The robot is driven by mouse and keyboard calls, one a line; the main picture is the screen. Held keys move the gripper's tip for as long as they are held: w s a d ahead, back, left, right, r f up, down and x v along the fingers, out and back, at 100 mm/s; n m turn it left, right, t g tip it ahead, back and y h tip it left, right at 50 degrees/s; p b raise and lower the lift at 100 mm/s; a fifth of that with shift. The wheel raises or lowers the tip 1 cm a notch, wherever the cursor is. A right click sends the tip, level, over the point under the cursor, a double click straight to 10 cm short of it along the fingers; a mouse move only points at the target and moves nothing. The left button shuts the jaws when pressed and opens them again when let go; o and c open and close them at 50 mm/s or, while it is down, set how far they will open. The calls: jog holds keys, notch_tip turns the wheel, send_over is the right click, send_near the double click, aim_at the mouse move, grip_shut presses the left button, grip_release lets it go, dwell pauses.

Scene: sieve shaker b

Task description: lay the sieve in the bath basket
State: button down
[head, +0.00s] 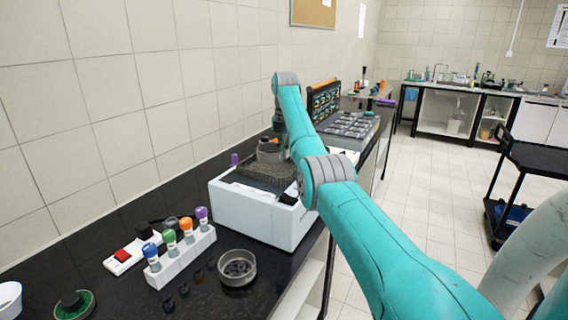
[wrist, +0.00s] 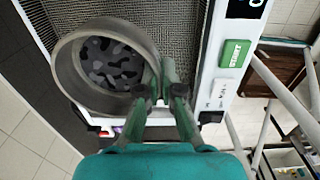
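The sieve (wrist: 112,65) is a round grey metal ring with a dark, blotched inside. In the wrist view my gripper (wrist: 160,88) has its fingers closed on the right side of the ring's wall. The sieve also shows in the head view (head: 270,150), over the dark mesh bath basket (head: 262,178). The basket mesh (wrist: 185,30) spreads under and beside the sieve in the wrist view. The basket sits in the white bath (head: 250,214). I cannot tell whether the sieve touches the basket floor. My fingertips are hard to make out in the head view.
A second round metal dish (head: 237,268) with dark contents stands on the black counter in front. A white rack (head: 180,256) of colour-capped bottles and a red-buttoned box (head: 124,256) are left of it. The bath has a green START button (wrist: 236,54). A tray of samples (head: 350,128) lies behind.

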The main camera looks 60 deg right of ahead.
jog(key=shift+f, duration=2.1)
jog(key=shift+f, duration=0.1)
jog(key=c, duration=1.3)
grip_release()
notch_tip(320, 180, up, 12)
jog(key=shift+s+r, duration=0.1)
jog(key=shift+s, duration=0.05)
